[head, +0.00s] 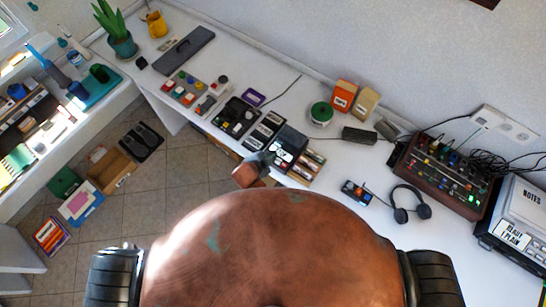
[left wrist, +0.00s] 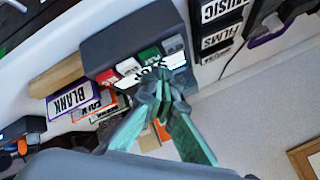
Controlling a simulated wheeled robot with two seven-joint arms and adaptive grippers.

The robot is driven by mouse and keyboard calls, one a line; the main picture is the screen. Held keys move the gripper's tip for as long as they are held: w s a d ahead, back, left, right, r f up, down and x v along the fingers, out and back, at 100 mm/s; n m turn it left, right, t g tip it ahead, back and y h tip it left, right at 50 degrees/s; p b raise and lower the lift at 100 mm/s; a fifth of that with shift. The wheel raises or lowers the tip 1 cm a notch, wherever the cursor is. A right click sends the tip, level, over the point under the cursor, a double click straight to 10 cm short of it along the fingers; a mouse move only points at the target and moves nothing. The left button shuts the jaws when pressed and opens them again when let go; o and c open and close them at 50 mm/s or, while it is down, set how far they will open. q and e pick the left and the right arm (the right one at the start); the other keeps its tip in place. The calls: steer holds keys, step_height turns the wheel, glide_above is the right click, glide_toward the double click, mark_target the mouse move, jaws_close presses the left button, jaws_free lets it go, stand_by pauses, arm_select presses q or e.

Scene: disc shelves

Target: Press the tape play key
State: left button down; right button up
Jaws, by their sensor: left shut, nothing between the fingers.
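The tape recorder (head: 291,138) is a dark grey box near the table's front edge. In the left wrist view its dark body (left wrist: 125,30) has a row of keys along one edge: a red key (left wrist: 106,78), a white key (left wrist: 128,66), a green key (left wrist: 150,55) and another pale key. White strips with black lettering lie beside the keys, partly hidden by the fingers. My left gripper (left wrist: 161,84) is shut and empty, its tips close over the key row near the green key. Contact cannot be told. In the head view the gripper (head: 264,158) is at the recorder's left front. My right gripper is not in view.
Labelled cassettes (head: 262,130) lie left of the recorder, and a cassette rack (head: 307,164) stands close on its right. A small device (head: 356,192), headphones (head: 409,204) and a mixer (head: 445,172) are farther right. White table is bare between them.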

arm_select(q)
steer(key=shift+f, duration=0.7)
stand_by(0.6)
steer(key=shift+r, duration=0.1)
steer(key=shift+r+p, duration=0.75)
steer(key=shift+p, duration=0.2)
step_height(320, 180, up, 5)
steer(key=p, duration=0.5)
steer(key=shift+r+p, duration=0.1)
steer(key=shift+p, duration=0.2)
stand_by(0.5)
